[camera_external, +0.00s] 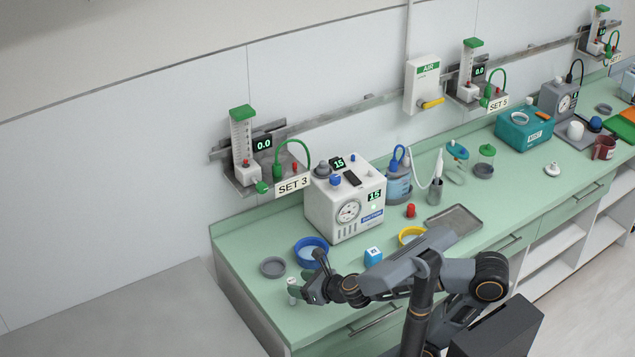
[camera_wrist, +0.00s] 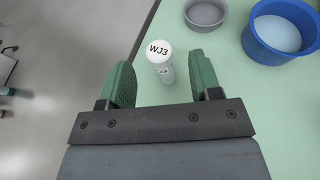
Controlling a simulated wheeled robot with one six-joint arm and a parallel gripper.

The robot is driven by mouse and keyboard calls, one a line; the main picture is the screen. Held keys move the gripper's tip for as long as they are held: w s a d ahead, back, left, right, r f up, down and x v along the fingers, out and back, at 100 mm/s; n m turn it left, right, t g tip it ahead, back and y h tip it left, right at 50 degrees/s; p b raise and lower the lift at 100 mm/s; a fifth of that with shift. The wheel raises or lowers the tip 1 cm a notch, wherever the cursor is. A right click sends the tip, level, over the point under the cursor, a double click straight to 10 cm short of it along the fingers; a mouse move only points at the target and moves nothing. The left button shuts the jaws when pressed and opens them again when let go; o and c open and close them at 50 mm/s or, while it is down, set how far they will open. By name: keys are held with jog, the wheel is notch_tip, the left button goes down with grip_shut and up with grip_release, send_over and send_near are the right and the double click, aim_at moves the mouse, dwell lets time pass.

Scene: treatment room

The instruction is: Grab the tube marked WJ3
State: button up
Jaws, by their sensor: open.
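The tube marked WJ3 (camera_wrist: 159,54) stands upright on the green counter near its left edge. Its white cap shows the label in the wrist view. The tube also shows small in the external view (camera_external: 292,287), beside my gripper. My gripper (camera_wrist: 162,82) is open, with one green finger on each side of the tube's lower part as seen in the wrist view. Visible space separates the tube from both fingers. I cannot tell how far the tube reaches between them.
A grey dish (camera_wrist: 205,13) and a blue bowl (camera_wrist: 279,32) stand beyond the tube to the right. A blue cube (camera_external: 373,256), a yellow ring-shaped dish (camera_external: 411,235) and a white machine (camera_external: 345,203) stand farther along the counter. The counter's edge is close on the left.

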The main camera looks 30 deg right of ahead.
aim_at(290, 283)
jog(key=shift+w+a+f, duration=0.1)
jog(key=shift+w, duration=0.1)
jog(key=shift+w+a+f, duration=0.25)
jog(key=shift+w, duration=0.3)
jog(key=b+x, duration=0.1)
jog(key=x, duration=0.1)
jog(key=shift+w+f, duration=0.2)
jog(key=shift+w+a+b, duration=0.35)
jog(key=shift+w+b, duration=0.1)
jog(key=shift+w, duration=0.1)
jog(key=c, duration=1)
